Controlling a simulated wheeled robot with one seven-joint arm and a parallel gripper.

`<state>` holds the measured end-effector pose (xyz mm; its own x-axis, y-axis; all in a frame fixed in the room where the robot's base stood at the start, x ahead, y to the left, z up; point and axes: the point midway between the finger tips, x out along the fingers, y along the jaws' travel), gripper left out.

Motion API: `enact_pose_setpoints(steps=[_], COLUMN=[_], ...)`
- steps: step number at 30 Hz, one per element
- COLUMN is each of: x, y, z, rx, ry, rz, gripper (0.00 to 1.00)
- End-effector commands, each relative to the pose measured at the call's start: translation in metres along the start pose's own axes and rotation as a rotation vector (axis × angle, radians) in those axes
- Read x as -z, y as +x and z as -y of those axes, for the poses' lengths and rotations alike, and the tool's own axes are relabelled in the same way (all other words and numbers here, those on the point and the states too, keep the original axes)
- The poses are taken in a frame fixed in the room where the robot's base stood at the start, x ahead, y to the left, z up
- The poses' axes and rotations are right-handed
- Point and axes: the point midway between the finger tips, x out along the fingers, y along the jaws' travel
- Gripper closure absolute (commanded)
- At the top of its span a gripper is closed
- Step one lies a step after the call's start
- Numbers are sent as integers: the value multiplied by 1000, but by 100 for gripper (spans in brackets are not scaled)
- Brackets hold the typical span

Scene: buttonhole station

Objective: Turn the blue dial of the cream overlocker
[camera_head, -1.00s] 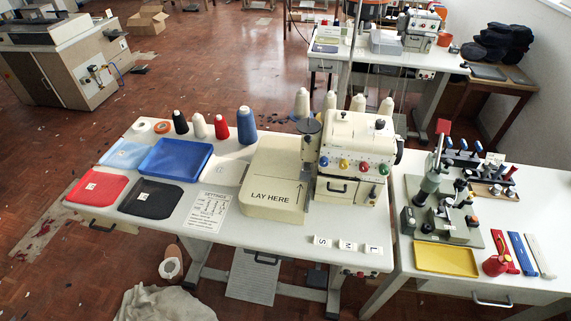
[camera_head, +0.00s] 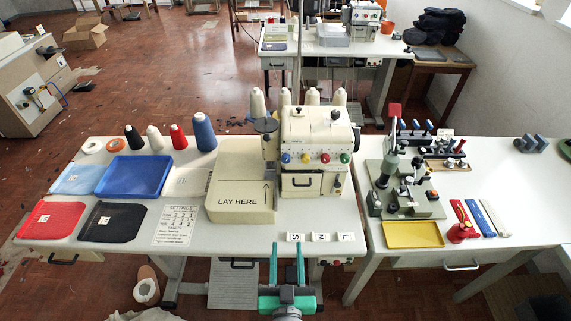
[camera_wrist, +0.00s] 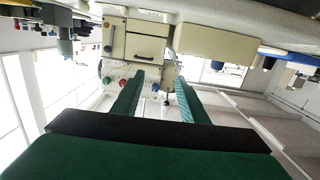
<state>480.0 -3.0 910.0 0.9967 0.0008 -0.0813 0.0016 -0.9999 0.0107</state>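The cream overlocker (camera_head: 315,128) stands on the white table. Its front has a row of dials: the blue dial (camera_head: 285,158) at the left end, then an orange one (camera_head: 305,158), a red one (camera_head: 325,158) and a green one (camera_head: 345,158). My gripper (camera_head: 286,247) is at the table's front edge, nearer to me than the dials and apart from them. Its green fingers are spread and empty. The wrist view is upside down and shows the overlocker (camera_wrist: 145,45) beyond the open fingers (camera_wrist: 159,82).
Size cards S, M and L (camera_head: 320,237) lie between my gripper and the machine. A cream "LAY HERE" platform (camera_head: 238,202) sits left of the dials. A green press (camera_head: 403,185) and a yellow tray (camera_head: 412,234) are on the right table. Thread cones stand behind.

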Motion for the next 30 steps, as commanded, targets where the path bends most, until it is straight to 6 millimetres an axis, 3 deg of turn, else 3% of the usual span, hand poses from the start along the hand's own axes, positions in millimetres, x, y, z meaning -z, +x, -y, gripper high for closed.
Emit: enact_pose_setpoints(steps=[1, 6, 13, 23, 30], x=[14, 54, 96, 109, 113], y=[17, 63, 101, 123, 160], z=[0, 2, 2, 2, 2], rx=[0, 0, 0, -1, -1], ry=[1, 4, 9, 11, 11], rz=[-20, -51, -77, -82, -83], gripper=[60, 60, 60, 60, 60])
